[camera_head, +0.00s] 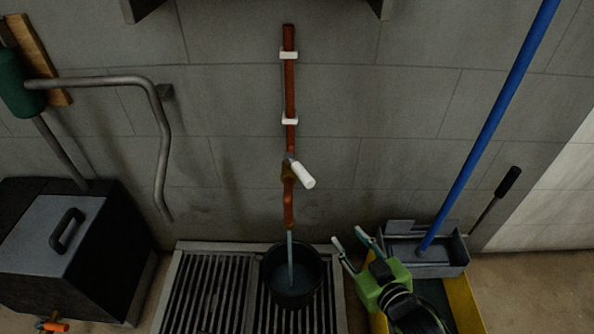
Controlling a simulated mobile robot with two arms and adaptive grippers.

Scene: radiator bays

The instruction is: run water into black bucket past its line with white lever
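The white lever (302,175) sits on a copper pipe (290,95) on the wall and points down to the right. A stream of water (290,255) runs from the pipe's end into the black bucket (267,285). The bucket stands on a floor grate and holds some water; I cannot make out its line. My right gripper (350,243) is green with pale fingers, which are apart with nothing between them. It is right of the bucket and below and right of the lever, touching neither. My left gripper is not in view.
The floor grate (205,295) lies under the bucket. A black box (40,250) with a handle stands at the left, below a bent grey pipe (163,150). At the right are a grey tray (448,255), a blue pole (490,125) and a yellow-edged container (465,305).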

